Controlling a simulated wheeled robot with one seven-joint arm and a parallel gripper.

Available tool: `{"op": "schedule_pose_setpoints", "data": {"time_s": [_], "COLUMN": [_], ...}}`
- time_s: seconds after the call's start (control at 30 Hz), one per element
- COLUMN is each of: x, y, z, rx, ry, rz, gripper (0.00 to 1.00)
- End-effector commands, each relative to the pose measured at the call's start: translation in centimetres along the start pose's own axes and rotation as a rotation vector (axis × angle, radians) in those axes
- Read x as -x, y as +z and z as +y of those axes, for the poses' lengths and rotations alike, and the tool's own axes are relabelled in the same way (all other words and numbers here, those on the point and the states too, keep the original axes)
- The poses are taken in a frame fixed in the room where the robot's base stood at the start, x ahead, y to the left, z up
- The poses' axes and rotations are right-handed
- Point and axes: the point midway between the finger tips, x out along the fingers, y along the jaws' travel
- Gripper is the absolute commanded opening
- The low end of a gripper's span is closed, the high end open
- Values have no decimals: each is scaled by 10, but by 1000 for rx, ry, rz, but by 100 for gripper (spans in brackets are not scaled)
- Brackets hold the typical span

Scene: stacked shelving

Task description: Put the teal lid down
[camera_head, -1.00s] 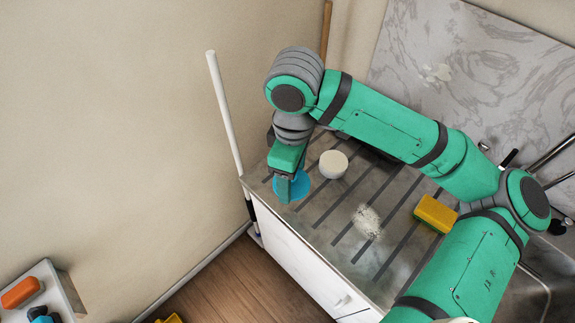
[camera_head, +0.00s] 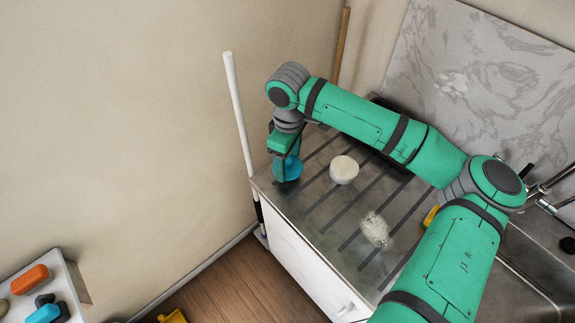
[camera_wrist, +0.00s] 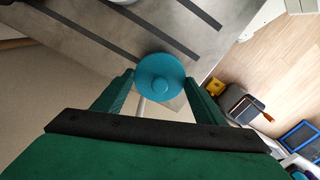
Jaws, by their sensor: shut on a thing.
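The teal lid (camera_head: 292,168) is a round disc at the left end of the grooved metal counter (camera_head: 312,213). I cannot tell whether the lid touches the counter.
A white round piece (camera_head: 344,169) stands on the counter just right of the lid. A white speckled patch (camera_head: 376,230) lies nearer the front. A yellow sponge (camera_head: 430,215) is mostly hidden behind my arm. A white pole (camera_head: 238,110) leans at the counter's left corner.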

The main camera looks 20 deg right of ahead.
Motion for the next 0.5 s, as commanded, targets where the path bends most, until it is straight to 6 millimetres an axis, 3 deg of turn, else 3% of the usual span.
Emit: {"op": "schedule_pose_setpoints", "data": {"time_s": [0.2, 0.33, 0.5], "x": [-17, -35, -43], "y": [-5, -4, -5], "z": [10, 9, 9], "rx": [0, 1, 1], "ry": [0, 0, 1], "rz": [-2, -2, 0], "gripper": [44, 44, 44]}}
